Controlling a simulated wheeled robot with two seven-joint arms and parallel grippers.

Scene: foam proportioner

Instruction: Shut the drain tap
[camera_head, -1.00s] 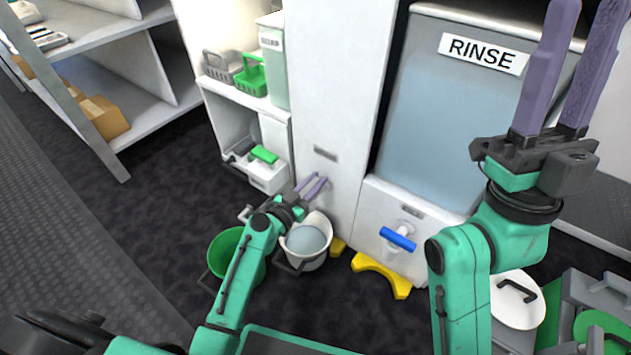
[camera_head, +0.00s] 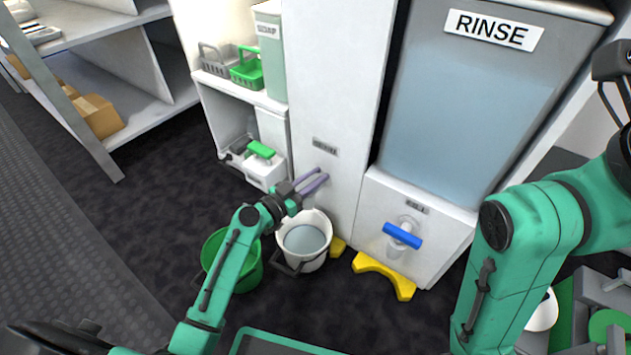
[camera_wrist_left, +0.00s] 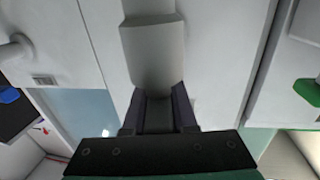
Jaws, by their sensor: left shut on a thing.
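The left gripper (camera_head: 314,183) is low at the front of the white column, just under a small dark label (camera_head: 325,174) too small to read. Its purple fingers are close together. In the left wrist view the dark fingers (camera_wrist_left: 157,110) are shut on a pale grey, block-like part, which I take to be the drain tap (camera_wrist_left: 152,55). In the head view my gripper hides this part, and I cannot tell how far it is turned. My right arm is at the right; its fingers are out of frame.
A white bucket (camera_head: 329,224) of liquid stands below the left gripper, beside a green bucket (camera_head: 212,243). The blue-handled rinse tap (camera_head: 402,235) is to the right, above a yellow floor stand (camera_head: 385,275). Shelves with baskets (camera_head: 248,72) stand left of the column.

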